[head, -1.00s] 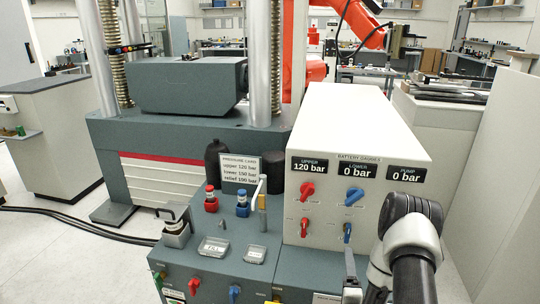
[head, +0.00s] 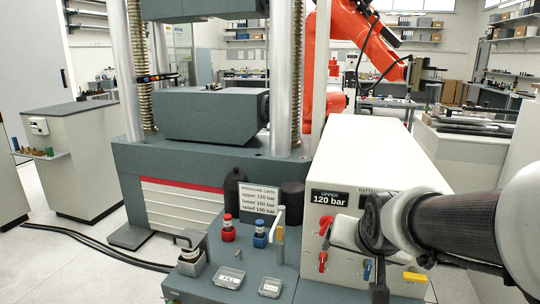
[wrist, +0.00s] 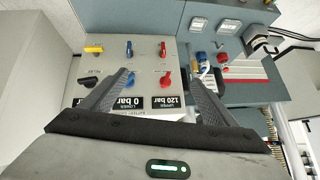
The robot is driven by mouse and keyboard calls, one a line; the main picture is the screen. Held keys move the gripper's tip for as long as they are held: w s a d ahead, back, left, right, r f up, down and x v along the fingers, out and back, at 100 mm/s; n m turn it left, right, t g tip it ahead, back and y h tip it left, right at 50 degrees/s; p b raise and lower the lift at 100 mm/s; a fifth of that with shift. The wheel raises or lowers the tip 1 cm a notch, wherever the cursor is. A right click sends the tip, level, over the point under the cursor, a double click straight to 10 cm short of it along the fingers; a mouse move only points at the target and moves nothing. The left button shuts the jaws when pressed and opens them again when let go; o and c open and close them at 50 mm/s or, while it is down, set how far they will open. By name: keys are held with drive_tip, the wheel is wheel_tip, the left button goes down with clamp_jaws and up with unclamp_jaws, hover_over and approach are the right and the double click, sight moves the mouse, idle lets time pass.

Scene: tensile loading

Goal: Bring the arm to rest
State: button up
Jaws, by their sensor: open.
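My arm reaches in from the right in the head view, with its wrist in front of the white gauge panel (head: 400,150). In the wrist view, which shows the scene upside down, my gripper (wrist: 160,88) has its two grey fingers spread apart with nothing held between them. Beyond the fingers are the upper gauge reading 120 bar (wrist: 168,101), the lower gauge reading 0 bar (wrist: 128,102) and red and blue valve handles. In the head view the upper gauge (head: 329,198) shows, while my arm hides the lower and pump gauges. The fingertips are hard to make out there.
The load frame (head: 210,115) stands behind.

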drive_tip(key=s+a+r+n+g+p, duration=0.1)
drive_tip(key=s+a+r+n, duration=0.1)
drive_tip(key=s, duration=0.6)
drive_tip(key=s+a+r+n+g, duration=0.1)
drive_tip(key=s+r+n+g, duration=0.1)
drive_tip(key=s, duration=0.7)
wheel_tip(320, 180, up, 19)
drive_tip(key=p, duration=1.9)
drive_tip(key=shift+w+r+y, duration=0.15)
drive_tip(key=shift+w+y, duration=0.25)
drive_tip(key=shift+w, duration=0.05)
drive_tip(key=shift+a, duration=0.2)
